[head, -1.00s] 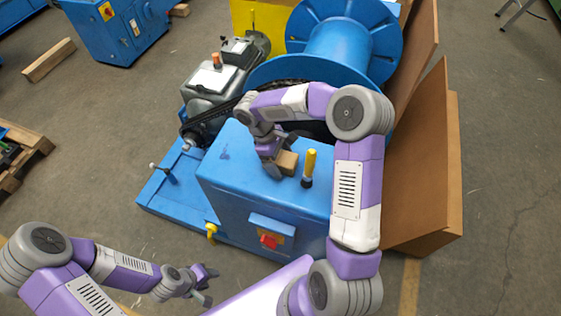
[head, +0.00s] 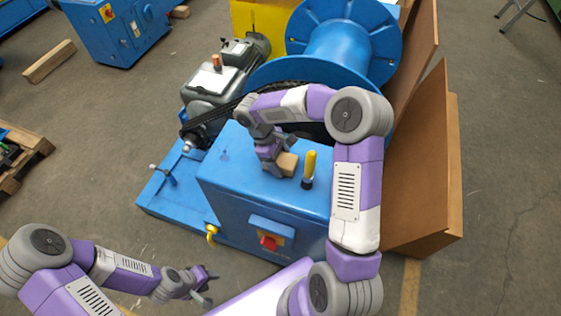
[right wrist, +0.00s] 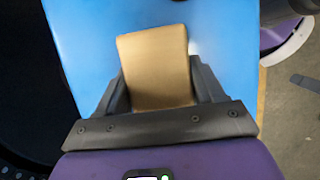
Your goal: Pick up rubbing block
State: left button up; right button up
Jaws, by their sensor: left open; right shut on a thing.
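The rubbing block is a tan, box-shaped block (head: 288,163) over the top of the blue cabinet (head: 240,176). It also shows in the right wrist view (right wrist: 155,62), between the two dark fingers. My right gripper (head: 279,168) is shut on the block, one finger on each side. I cannot tell whether the block touches the cabinet top. My left gripper (head: 208,286) is open and empty, low in front of the cabinet and over the floor.
A yellow-handled tool (head: 310,166) stands upright on the cabinet just right of the block. A red switch (head: 268,243) is on the cabinet front. Behind are a grey motor (head: 212,82) and a large blue spool (head: 338,42). Brown boards (head: 425,165) lean at the right.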

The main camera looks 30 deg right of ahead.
aim_at(281, 158)
jog(key=shift+r, duration=0.15)
notch_tip(281, 158, up, 10)
jog(key=p, duration=0.2)
jog(key=shift+p, duration=0.35)
